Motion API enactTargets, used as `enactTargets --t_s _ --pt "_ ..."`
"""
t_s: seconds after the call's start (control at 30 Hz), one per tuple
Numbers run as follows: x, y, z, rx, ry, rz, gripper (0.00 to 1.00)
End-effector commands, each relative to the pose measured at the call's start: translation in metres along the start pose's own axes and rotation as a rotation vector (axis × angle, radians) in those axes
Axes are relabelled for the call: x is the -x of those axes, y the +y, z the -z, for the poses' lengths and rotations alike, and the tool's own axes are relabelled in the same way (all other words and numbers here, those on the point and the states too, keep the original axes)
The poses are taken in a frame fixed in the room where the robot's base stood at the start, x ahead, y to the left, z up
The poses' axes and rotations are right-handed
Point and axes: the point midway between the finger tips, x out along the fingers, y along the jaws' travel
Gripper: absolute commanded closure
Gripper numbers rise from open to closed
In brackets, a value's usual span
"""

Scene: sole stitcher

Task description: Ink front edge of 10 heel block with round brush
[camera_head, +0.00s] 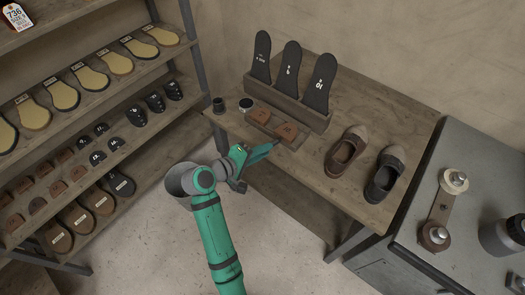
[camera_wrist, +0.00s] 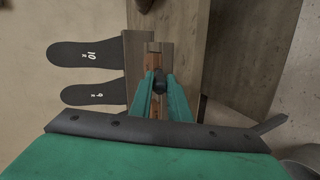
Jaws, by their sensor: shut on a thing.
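My gripper (camera_head: 268,148) is at the front edge of the wooden bench, just in front of the heel blocks. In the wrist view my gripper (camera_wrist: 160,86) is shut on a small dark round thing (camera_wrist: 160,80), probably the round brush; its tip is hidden. Two reddish-brown heel blocks, one at left (camera_head: 260,115) and one at right (camera_head: 287,131), sit in a low wooden holder on the bench. The right one has a dark mark, too small to read. In the wrist view a brown block (camera_wrist: 151,62) shows partly behind the fingers. Whether the brush touches it I cannot tell.
A dark cup (camera_head: 218,105) and a small round dish (camera_head: 245,104) stand left of the blocks. A rack (camera_head: 290,102) holds three black templates behind. A grey machine table (camera_head: 440,225) is further right; shelves (camera_head: 110,90) stand left.

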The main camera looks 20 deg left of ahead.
Motion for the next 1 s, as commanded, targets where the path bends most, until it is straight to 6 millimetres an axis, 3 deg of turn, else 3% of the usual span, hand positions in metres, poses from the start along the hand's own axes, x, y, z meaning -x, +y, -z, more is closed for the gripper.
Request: enactTargets --t_s 1.0 --pt "-0.0061 0.0021 0.0071 0.0 0.0 0.0 1.0"
